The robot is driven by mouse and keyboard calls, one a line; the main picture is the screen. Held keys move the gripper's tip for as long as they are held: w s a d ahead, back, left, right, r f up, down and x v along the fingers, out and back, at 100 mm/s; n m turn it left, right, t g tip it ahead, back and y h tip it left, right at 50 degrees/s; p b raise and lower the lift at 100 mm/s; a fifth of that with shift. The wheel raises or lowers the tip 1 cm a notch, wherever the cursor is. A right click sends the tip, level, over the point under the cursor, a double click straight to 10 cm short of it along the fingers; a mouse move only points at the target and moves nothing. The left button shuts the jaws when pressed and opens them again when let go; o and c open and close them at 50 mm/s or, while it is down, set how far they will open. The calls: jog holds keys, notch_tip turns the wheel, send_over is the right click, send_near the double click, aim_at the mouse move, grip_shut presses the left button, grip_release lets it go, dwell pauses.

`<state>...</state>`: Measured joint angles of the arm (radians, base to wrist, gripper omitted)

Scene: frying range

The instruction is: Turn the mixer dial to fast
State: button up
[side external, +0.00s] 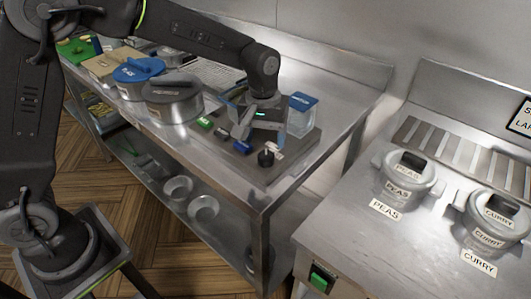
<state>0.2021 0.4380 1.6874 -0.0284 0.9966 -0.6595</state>
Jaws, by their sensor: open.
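A small black dial knob (266,157) stands on the front right part of a flat grey mixer base (285,165) on the steel counter. A small pale label lies just behind the knob. A green (205,122), a dark (221,133) and a blue (242,147) block sit in a row to the left of the knob. My gripper (258,137) is open, pointing down above the base, just behind the knob and the blue block. It looks apart from the knob. The dial's setting is too small to read.
A clear container with a blue lid (303,99) stands close behind my gripper. A grey-lidded pot (173,104) and a blue-lidded pot (138,70) stand to the left. On the separate right counter are lidded pots labelled peas (397,193) and curry (489,238).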

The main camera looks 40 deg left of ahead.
aim_at(265, 155)
jog(key=shift+d+f, duration=0.1)
jog(key=shift+f, duration=2.65)
jog(key=shift+c, duration=0.3)
jog(key=c, duration=0.9)
jog(key=shift+o, duration=0.2)
